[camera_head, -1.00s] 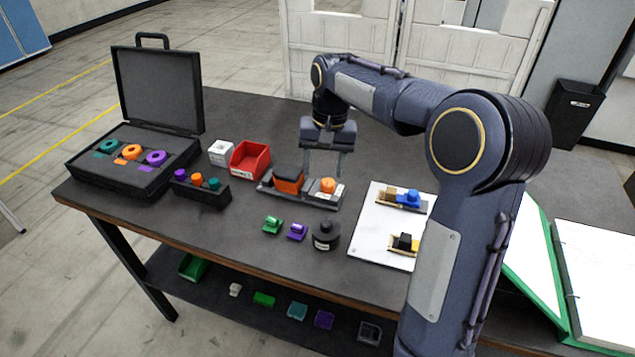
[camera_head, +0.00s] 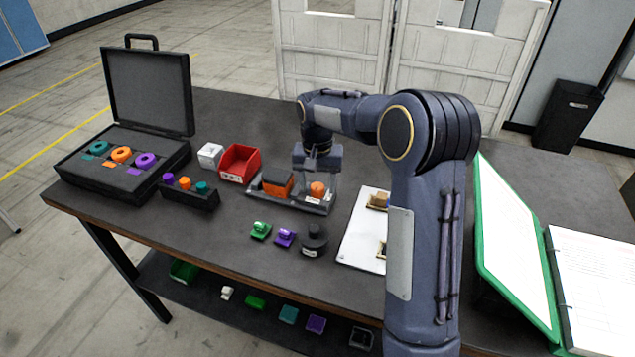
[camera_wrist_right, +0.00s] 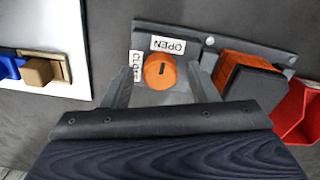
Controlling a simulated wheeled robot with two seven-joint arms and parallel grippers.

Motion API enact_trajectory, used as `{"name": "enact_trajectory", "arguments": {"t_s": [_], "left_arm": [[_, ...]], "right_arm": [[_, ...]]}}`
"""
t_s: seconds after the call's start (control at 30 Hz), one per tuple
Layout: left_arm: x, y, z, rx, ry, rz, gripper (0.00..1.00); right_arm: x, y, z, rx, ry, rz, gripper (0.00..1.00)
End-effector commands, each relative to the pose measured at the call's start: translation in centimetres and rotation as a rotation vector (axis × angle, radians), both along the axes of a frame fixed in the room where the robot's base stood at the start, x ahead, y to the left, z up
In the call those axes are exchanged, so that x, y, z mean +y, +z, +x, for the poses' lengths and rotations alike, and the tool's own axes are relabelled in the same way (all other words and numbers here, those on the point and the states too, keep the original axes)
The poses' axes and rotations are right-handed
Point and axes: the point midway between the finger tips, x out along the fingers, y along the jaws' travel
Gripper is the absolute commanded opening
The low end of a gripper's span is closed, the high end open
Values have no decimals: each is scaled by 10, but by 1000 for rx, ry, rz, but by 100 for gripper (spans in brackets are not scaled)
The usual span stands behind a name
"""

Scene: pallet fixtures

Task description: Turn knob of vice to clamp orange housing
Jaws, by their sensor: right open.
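The vice (camera_head: 316,207) is a grey plate on the table. Its round orange knob (camera_head: 318,189) also shows in the wrist view (camera_wrist_right: 160,71), with a dark slot on top, an OPEN label above it and another label to its left. The orange housing (camera_head: 279,188) sits at the other end of the vice beside a dark block; it also shows in the wrist view (camera_wrist_right: 233,68). My right gripper (camera_wrist_right: 160,77) is open, one finger on each side of the knob, with gaps visible between fingers and knob. Its height relative to the knob is hard to tell. My left gripper is not in view.
A red bin (camera_head: 239,163) and a white block (camera_head: 210,155) stand left of the vice. Green and purple parts and a black round piece (camera_head: 313,240) lie in front. A white board (camera_head: 362,237) is to the right, partly behind my arm. An open black case (camera_head: 115,172) is far left.

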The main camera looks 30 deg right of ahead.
Motion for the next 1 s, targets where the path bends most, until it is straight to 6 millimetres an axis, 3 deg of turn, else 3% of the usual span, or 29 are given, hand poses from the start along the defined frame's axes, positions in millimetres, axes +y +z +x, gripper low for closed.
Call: {"name": "enact_trajectory", "arguments": {"t_s": [0.13, 0.47, 0.77, 1.0], "left_arm": [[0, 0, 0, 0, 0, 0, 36], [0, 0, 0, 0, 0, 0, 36], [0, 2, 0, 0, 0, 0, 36], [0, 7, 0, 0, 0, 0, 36]], "right_arm": [[0, 0, 0, 0, 0, 0, 51], [0, 0, 0, 0, 0, 0, 9], [0, 1, 0, 0, 39, 0, 9], [0, 2, 0, 1, 177, -1, 9]]}}
